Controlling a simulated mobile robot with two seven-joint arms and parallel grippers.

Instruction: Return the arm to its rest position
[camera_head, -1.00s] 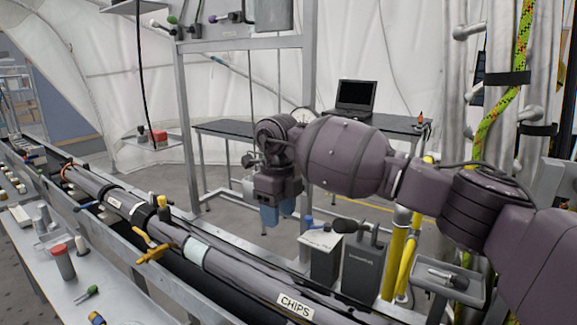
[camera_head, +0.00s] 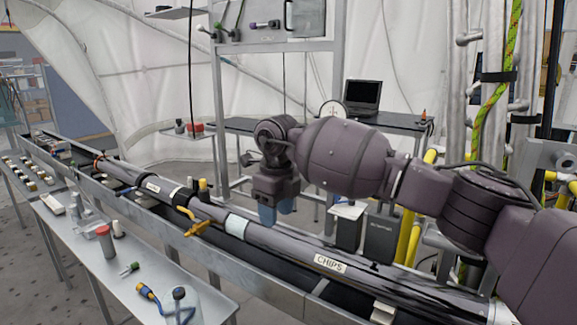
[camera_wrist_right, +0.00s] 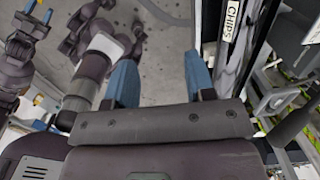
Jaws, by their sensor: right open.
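My right arm (camera_head: 345,158) comes in from the right of the head view, bent, with its wrist hanging down. My right gripper (camera_head: 278,214) has blue fingertips pointing down, above and behind the long grey tube marked CHIPS. In the right wrist view the two blue fingers (camera_wrist_right: 160,84) stand wide apart with nothing between them; bare floor shows beyond. The CHIPS label also shows in the wrist view (camera_wrist_right: 232,22). My left gripper is not in the head view.
The long tube (camera_head: 285,245) lies in a metal trough. A side table (camera_head: 120,275) with tools and bottles is at lower left. Grey boxes (camera_head: 380,238) and yellow posts (camera_head: 413,243) stand close to my right arm. A laptop (camera_head: 362,97) sits on a table behind.

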